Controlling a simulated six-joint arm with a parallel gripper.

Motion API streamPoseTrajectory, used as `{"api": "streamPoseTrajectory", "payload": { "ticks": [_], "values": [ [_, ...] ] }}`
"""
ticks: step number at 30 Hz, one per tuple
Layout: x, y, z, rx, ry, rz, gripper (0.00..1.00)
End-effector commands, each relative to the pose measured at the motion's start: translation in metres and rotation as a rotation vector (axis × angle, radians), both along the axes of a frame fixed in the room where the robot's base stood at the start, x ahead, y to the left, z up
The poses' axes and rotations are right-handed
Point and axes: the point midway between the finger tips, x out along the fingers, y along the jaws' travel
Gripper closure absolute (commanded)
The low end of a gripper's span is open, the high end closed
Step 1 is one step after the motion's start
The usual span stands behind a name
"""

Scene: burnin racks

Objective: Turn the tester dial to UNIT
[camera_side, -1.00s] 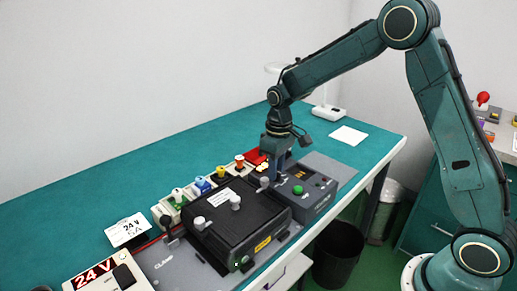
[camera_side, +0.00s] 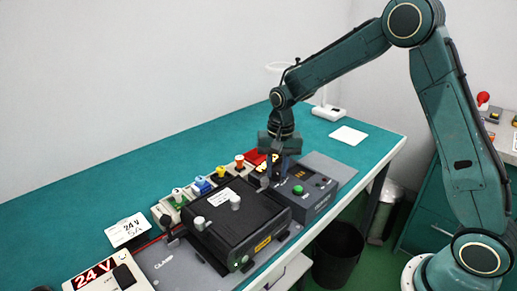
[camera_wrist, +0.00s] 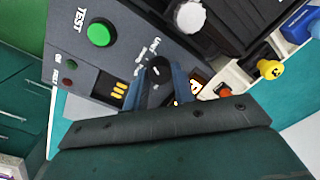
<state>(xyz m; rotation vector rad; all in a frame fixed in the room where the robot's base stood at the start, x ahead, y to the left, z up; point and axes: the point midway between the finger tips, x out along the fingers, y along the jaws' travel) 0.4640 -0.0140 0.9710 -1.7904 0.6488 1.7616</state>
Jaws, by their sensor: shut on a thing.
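The tester (camera_side: 318,205) is a grey box with a green TEST button (camera_side: 298,190), which also shows in the wrist view (camera_wrist: 99,33). Its dark dial (camera_wrist: 159,71) sits beside white markings, with a label (camera_wrist: 154,46) that appears to read UNIT. My gripper (camera_side: 275,178) points down over the tester's far left part. In the wrist view my gripper (camera_wrist: 160,85) has its blue-grey fingers on both sides of the dial, shut on it. In the side view the fingers hide the dial. I cannot tell exactly which marking it points to.
A black unit (camera_side: 240,212) with light grey knobs stands close left of the tester. Behind it is a row of coloured connectors, including a yellow one (camera_wrist: 270,69). A 24 V card (camera_side: 127,229) and a power supply (camera_side: 105,275) are at the front left.

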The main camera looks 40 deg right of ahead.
Motion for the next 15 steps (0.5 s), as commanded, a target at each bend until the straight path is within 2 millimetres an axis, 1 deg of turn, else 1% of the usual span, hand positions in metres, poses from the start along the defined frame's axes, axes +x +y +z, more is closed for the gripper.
{"api": "streamPoseTrajectory", "payload": {
  "ticks": [6, 15],
  "values": [
    [0.0008, 0.0002, 0.002, 0.0, -0.006, -0.163, 0.97],
    [0.0008, 0.0001, 0.002, 0.001, -0.006, -0.284, 0.97]
  ]
}}
